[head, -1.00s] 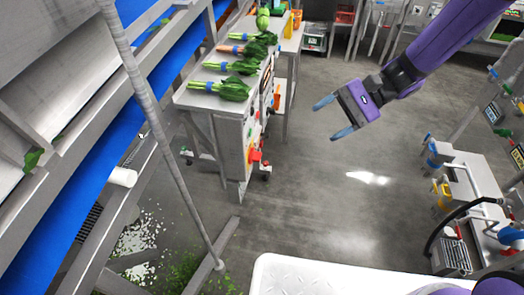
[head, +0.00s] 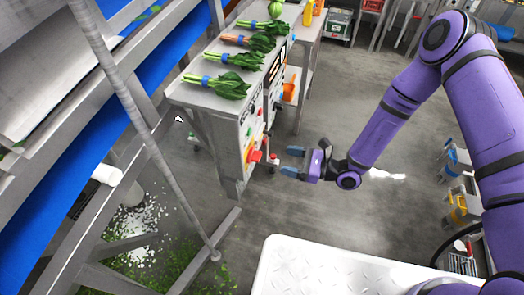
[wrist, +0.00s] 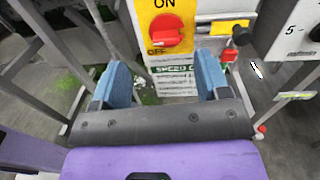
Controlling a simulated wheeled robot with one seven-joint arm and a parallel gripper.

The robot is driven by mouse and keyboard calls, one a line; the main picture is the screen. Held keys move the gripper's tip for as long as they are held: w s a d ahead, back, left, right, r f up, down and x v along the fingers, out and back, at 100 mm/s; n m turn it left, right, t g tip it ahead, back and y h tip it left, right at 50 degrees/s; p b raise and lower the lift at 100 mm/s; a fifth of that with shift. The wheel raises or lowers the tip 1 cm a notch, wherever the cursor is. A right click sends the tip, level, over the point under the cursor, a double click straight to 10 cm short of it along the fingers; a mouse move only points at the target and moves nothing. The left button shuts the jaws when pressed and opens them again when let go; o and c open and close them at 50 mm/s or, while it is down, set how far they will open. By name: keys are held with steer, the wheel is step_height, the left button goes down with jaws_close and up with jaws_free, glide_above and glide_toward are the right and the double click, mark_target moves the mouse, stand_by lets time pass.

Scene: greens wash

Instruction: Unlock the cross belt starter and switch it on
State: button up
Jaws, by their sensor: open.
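A red rotary knob (wrist: 168,34) sits on a yellow plate (wrist: 145,10) marked ON above and OFF at lower left. It points towards the OFF side. In the head view the red knob (head: 254,156) is on the near end of the steel cabinet (head: 228,120). My gripper (head: 291,161) is open and empty, just right of the knob and apart from it. In the wrist view its blue fingers (wrist: 163,75) are spread below the knob, one to each side. A small red part (wrist: 228,55) and a black knob (wrist: 242,36) are right of the plate; I cannot tell which is the lock.
Bunches of greens (head: 225,84) lie on the cabinet top. A blue belt (head: 75,125) in a steel frame runs along the left. A slanted post (head: 150,125) stands before it. A white tread surface (head: 320,270) is in front.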

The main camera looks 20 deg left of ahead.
mark_target(258, 156)
steer(key=shift+m+t, duration=0.4)
steer(key=shift+m, duration=0.1)
steer(key=a, duration=0.3)
steer(key=a+f, duration=0.1)
steer(key=a, duration=0.3)
steer(key=w+a+f, duration=0.1)
steer(key=a, duration=0.3)
steer(key=shift+f, duration=0.15)
steer(key=c, duration=0.6)
